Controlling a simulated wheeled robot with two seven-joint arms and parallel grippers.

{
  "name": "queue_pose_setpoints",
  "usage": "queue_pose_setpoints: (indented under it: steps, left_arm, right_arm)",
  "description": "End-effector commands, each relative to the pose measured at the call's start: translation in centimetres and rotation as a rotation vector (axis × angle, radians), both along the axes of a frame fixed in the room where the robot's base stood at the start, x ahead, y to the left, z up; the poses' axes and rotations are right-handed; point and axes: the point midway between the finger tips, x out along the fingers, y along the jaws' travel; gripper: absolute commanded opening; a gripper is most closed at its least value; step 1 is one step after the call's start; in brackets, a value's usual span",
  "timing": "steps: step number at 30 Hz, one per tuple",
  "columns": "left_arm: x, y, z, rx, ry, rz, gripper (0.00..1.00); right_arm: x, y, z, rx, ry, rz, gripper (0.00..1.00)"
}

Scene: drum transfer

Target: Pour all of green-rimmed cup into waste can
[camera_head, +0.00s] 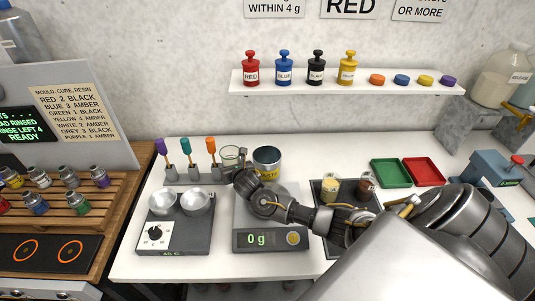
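The green-rimmed cup (230,154) is a small clear cup, roughly upright, just left of a metal can (268,163) that appears to be the waste can. The can is upright, with a dark inside and a yellowish patch on its side. My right gripper (236,168) reaches in from the right, across the front of the can. Its fingers are at the cup and appear shut on it, though the contact is small and partly hidden. The cup's contents cannot be made out. My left gripper is out of view.
A scale (270,239) reading 0 g lies under my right forearm. A holder with several brushes (195,172) stands left of the cup. A two-pan device (175,232) is in front. A dark tray (318,197) with two jars, and green (391,173) and red (424,172) trays, lie right.

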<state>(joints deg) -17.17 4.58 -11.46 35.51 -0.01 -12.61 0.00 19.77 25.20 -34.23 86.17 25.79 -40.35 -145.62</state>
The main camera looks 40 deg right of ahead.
Motion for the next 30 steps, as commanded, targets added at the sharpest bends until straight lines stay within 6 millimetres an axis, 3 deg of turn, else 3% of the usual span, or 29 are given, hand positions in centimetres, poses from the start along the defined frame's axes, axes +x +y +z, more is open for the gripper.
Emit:
queue_pose_setpoints:
  steps: [8, 18, 20, 30]
  left_arm:
    - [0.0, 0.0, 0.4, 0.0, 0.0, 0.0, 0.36]
    - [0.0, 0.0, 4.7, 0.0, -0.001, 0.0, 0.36]
    - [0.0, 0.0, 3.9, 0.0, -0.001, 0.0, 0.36]
    - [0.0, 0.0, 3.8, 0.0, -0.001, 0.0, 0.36]
  right_arm:
    - [0.0, 0.0, 0.4, 0.001, 0.0, 0.001, 0.35]
    - [0.0, 0.0, 5.0, 0.001, -0.001, 0.0, 0.35]
    - [0.0, 0.0, 5.1, 0.001, -0.003, 0.001, 0.35]
    - [0.0, 0.0, 6.0, 0.002, -0.001, 0.0, 0.35]
